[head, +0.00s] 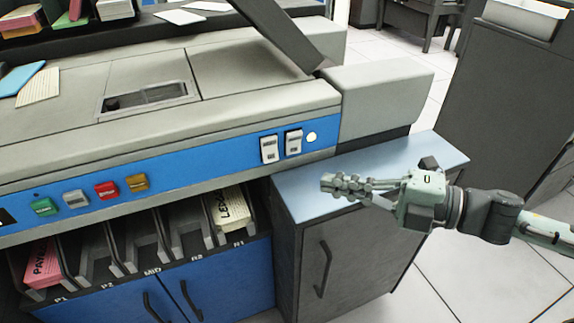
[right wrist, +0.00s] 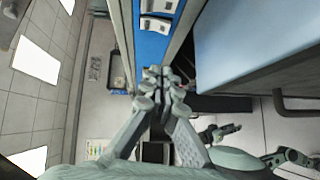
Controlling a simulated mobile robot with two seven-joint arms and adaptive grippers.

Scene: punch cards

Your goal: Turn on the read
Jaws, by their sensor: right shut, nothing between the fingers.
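The machine's blue front panel (head: 215,163) runs across the head view. Two white rocker switches (head: 281,145) sit side by side near its right end, with a small lit round lamp (head: 311,136) just right of them. Their labels are too small to read. My right gripper (head: 328,184) is shut and empty, pointing left, below and to the right of the switches and apart from them. In the right wrist view the white switches (right wrist: 157,15) are beyond the shut fingertips (right wrist: 162,76). Jointed parts at the lower right there look like my left arm and gripper (right wrist: 214,133), too small to read.
Green, white, red and amber buttons (head: 106,190) line the panel's left part. Card bins below hold pink cards (head: 43,265) and cream cards (head: 233,207). A grey cabinet with a pale blue top (head: 420,160) lies under my right gripper. Open floor is at right.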

